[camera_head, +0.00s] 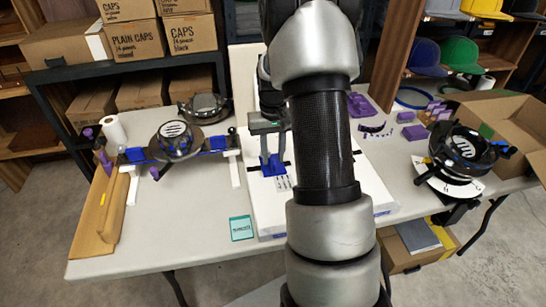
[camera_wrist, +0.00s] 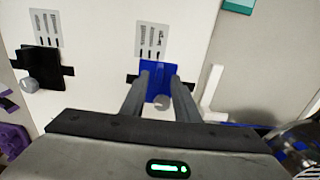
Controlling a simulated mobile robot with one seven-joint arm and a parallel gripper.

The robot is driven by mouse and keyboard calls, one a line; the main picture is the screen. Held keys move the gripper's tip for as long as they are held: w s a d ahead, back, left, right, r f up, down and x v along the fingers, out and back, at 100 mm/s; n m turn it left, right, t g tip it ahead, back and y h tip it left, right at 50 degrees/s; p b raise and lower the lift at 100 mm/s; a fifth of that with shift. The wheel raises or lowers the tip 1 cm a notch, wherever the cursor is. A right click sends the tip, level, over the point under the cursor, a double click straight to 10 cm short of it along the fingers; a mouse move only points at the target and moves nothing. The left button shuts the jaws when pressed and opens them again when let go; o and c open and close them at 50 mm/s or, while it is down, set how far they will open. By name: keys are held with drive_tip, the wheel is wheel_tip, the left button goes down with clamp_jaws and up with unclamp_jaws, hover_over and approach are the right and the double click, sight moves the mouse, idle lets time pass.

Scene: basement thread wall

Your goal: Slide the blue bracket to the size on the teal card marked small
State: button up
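The blue bracket (camera_head: 272,166) sits on a dark horizontal bar on the white board (camera_head: 345,205). In the wrist view the blue bracket (camera_wrist: 158,70) has a grey knob and lies beside a printed size scale (camera_wrist: 152,40). My gripper (camera_wrist: 159,77) has its fingers apart at the bracket's two sides; it also shows in the head view (camera_head: 268,140). I cannot tell whether the fingers press on it. The teal card (camera_head: 241,228) lies on the table left of the board; its writing is too small to read. Its edge shows in the wrist view (camera_wrist: 238,5).
A black bracket (camera_wrist: 40,68) with a knob sits on another bar beside a second scale (camera_wrist: 46,28). A blue-and-black frame with a round part (camera_head: 177,140) stands at left. Purple parts (camera_head: 360,104) and an open carton (camera_head: 510,125) are at right.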

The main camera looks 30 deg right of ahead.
sight(273, 162)
wheel_tip(273, 162, up, 16)
drive_tip(key=p, duration=0.3)
drive_tip(key=shift+f, duration=0.1)
idle(0.3)
